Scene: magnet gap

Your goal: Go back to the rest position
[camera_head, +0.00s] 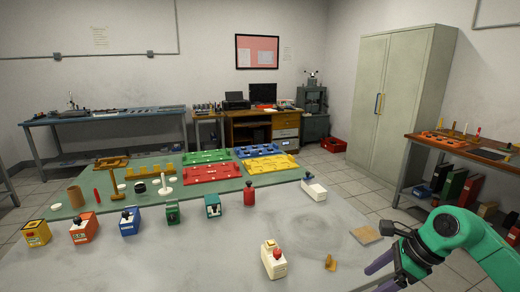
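My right arm (455,235), green and black, comes in from the right edge. Its gripper (373,279) is low at the right end of the front table (225,260). Its two purple fingers point left and stand apart, with nothing seen between them. The lower finger is partly cut off by the bottom edge. My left arm and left gripper are not in view.
A tan square pad (366,235) and a small orange-brown piece (331,263) lie near the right gripper. A cream block with a red knob (273,261) stands left of them. Several coloured blocks and a green mat (150,207) occupy the table's left and back.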

